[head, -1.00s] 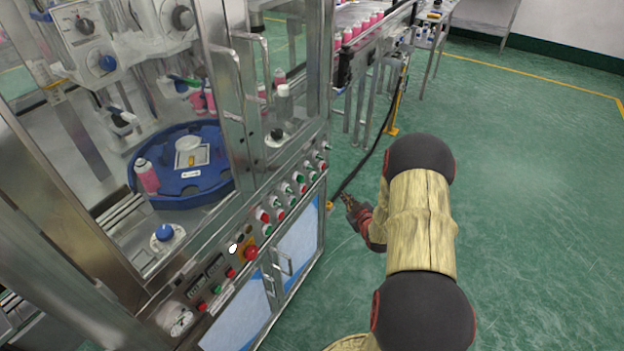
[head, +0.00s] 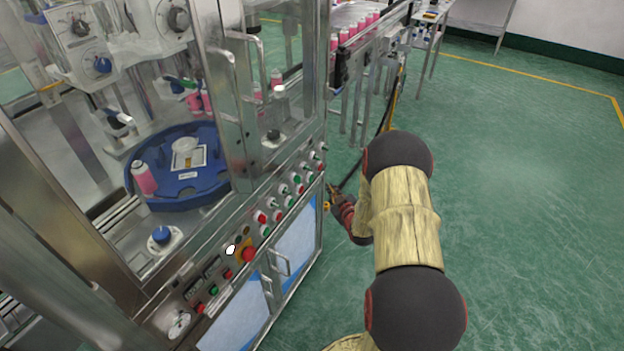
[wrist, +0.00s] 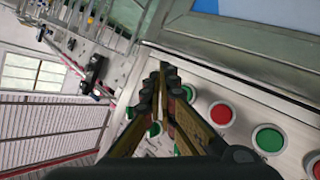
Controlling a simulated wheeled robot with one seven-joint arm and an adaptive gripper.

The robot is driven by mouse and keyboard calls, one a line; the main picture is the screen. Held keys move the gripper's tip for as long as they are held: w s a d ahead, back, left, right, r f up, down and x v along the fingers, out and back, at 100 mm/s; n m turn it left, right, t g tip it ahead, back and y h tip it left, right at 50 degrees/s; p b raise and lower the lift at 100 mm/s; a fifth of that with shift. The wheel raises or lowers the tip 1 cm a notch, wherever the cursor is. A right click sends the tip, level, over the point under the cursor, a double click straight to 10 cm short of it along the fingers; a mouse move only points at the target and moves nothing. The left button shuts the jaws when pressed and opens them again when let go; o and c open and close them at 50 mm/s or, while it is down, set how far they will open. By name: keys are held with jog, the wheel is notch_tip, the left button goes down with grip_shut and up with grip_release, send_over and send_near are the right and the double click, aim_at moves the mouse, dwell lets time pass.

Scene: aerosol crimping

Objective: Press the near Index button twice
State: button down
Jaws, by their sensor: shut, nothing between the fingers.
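The machine's control panel carries a row of red and green buttons (head: 265,231) and switches along its front edge; labels are too small to read, so I cannot tell which is the Index button. My gripper (head: 329,190) is beside the far right end of this panel, partly hidden by its own wrist. In the wrist view my gripper (wrist: 163,70) is shut and empty, its fingers pointing along the panel. A green button (wrist: 188,93), a red button (wrist: 221,113) and another green button (wrist: 268,139) show to the right of the fingers. I cannot tell whether the fingertips touch anything.
The glass-walled machine holds a blue turntable (head: 206,192) with a pink bottle (head: 143,177). A red emergency stop (head: 248,254) sits on yellow farther left on the panel. A conveyor (head: 375,33) with pink bottles runs behind. Green floor at right (head: 530,190) is open.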

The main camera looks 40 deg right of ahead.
aim_at(311, 178)
jog(key=shift+w+a+b, duration=0.15)
jog(key=shift+w+a, duration=0.15)
jog(key=shift+w, duration=0.35)
jog(key=shift+w+a+b, duration=0.15)
jog(key=shift+w+a, duration=0.1)
jog(key=shift+w, duration=0.45)
jog(key=shift+w+a+b, duration=0.15)
jog(key=shift+w+a, duration=0.15)
jog(key=shift+w, duration=0.35)
jog(key=shift+w, duration=0.15)
jog(key=shift+w+a+b, duration=0.15)
jog(key=shift+w+b, duration=0.1)
jog(key=shift+b, duration=0.05)
